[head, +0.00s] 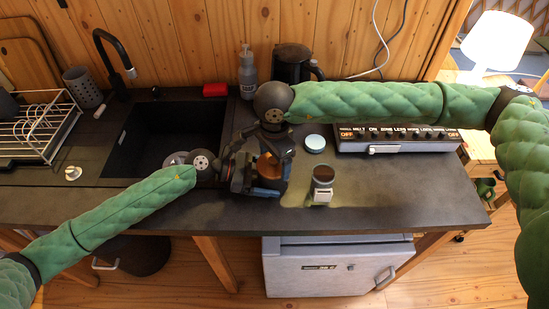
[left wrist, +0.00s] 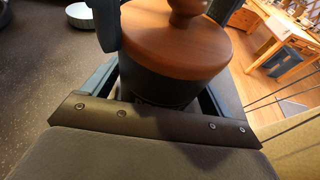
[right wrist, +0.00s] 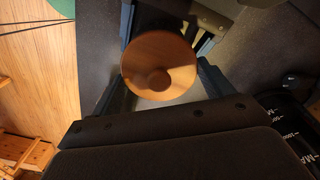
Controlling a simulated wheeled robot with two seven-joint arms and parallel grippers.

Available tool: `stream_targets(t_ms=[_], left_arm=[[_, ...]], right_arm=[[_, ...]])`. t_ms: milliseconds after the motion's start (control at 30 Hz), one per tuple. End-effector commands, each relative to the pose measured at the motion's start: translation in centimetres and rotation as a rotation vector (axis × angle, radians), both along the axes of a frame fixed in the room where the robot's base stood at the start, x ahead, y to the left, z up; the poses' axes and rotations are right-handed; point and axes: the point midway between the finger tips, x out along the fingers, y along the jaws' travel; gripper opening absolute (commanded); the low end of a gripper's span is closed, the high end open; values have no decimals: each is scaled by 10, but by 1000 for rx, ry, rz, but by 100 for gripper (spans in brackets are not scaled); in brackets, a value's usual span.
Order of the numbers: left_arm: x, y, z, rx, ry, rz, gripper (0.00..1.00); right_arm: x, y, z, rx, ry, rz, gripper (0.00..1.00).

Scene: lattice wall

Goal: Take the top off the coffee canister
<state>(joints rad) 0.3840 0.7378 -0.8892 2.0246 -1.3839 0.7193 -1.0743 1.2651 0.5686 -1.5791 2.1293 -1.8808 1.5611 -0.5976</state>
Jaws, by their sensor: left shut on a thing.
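The coffee canister has a dark body (left wrist: 160,92) and a round wooden lid (left wrist: 175,48) with a knob. It is upright on the dark counter, and its lid also shows in the head view (head: 268,166). My left gripper (head: 258,180) is shut on the canister body from the left, below the lid. My right gripper (head: 274,145) points down over the canister. In the right wrist view the lid (right wrist: 158,68) appears between its open fingers; I cannot tell if they touch it. The grippers hide much of the body in the head view.
A glass jar (head: 322,182) and a pale blue round tin (head: 315,142) stand right of the canister. A black kettle (head: 292,62) and a soap bottle (head: 247,75) are behind. The sink (head: 130,145) is to the left, an appliance (head: 400,145) to the right. The front right counter is clear.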

Motion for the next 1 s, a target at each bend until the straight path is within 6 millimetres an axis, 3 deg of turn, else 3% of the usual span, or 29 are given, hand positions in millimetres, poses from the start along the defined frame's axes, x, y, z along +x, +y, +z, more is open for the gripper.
stream_targets(t_ms=[100,633,1000], left_arm=[[0,0,-1,0,1,0,65],[0,0,0,0,1,-1,65],[0,0,-1,0,1,-1,65]], right_arm=[[0,0,0,0,0,0,56],[0,0,2,1,-1,0,56],[0,0,24,0,-1,0,56]])
